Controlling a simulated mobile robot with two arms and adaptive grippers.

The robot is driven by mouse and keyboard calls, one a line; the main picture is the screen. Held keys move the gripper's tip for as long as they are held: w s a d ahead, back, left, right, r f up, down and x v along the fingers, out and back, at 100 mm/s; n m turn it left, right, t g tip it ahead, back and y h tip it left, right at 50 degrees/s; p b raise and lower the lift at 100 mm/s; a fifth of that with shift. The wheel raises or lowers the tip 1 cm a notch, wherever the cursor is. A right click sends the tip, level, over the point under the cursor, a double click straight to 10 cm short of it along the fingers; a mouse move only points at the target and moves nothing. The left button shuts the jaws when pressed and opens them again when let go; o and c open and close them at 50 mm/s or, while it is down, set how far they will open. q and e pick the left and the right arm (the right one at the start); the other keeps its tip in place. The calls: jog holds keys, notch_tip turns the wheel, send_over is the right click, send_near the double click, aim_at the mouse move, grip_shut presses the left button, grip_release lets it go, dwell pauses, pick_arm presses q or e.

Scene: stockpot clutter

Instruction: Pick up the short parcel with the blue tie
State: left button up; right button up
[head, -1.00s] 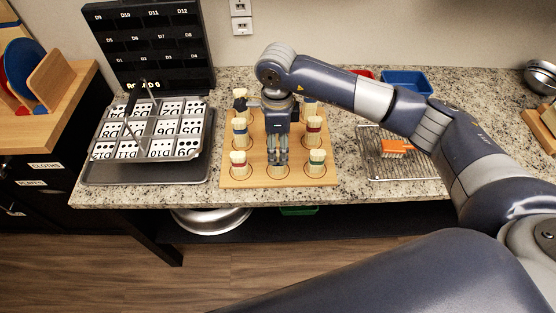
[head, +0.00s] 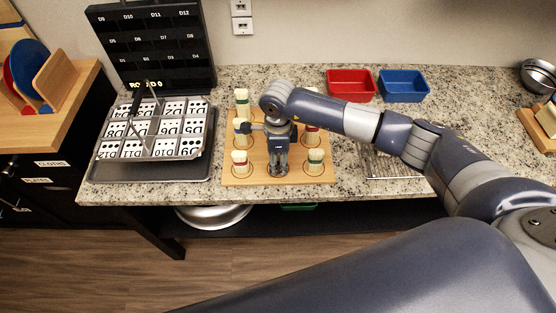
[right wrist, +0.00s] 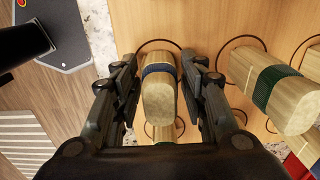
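In the right wrist view, a pale bundle-like parcel with a blue tie (right wrist: 160,92) stands in a ringed spot on the wooden board (right wrist: 205,22). My right gripper (right wrist: 162,98) is open, with one finger on each side of this parcel and narrow gaps visible. In the head view, my right gripper (head: 278,166) points down at the front middle of the board (head: 258,177) and hides the parcel there. A parcel with a green tie (right wrist: 268,88) stands to the right in the wrist view. I cannot judge the held-around parcel's height. My left gripper is not in view.
Other parcels stand close by on the board, including front left (head: 239,161) and front right (head: 315,160). A tray of number cards (head: 100,172) lies left. Red (head: 350,84) and blue (head: 404,84) bins stand behind. A wire rack (head: 392,167) is right, partly behind my arm.

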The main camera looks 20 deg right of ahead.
jog(key=c, duration=0.6)
jog(key=shift+r, duration=0.1)
